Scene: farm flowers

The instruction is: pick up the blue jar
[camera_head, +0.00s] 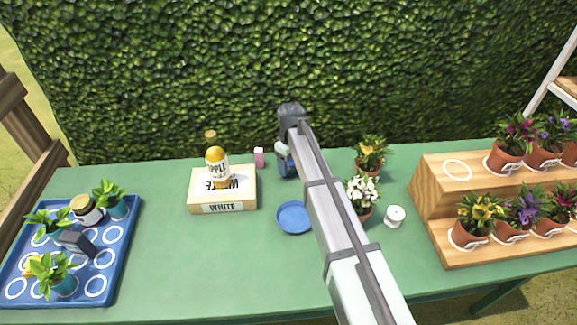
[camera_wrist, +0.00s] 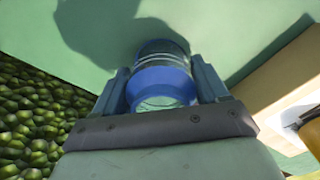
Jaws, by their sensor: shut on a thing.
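The blue jar (camera_wrist: 162,78) sits between the two fingers of my gripper (camera_wrist: 160,88) in the wrist view, one finger against each side. It is a blue, round, shiny jar with a clear band near one end. In the head view my gripper (camera_head: 284,158) is at the back middle of the green table, pointing down. There the jar is mostly hidden by my gripper and arm. My gripper is shut on the jar. I cannot tell whether the jar touches the table.
A box marked WHITE (camera_head: 222,207) bears an apple-labelled jar (camera_head: 217,166) to the left. A pink item (camera_head: 259,157) stands close to my gripper. A blue dish (camera_head: 294,217) lies in front. Potted flowers (camera_head: 371,152) stand right; a blue tray (camera_head: 118,237) lies far left.

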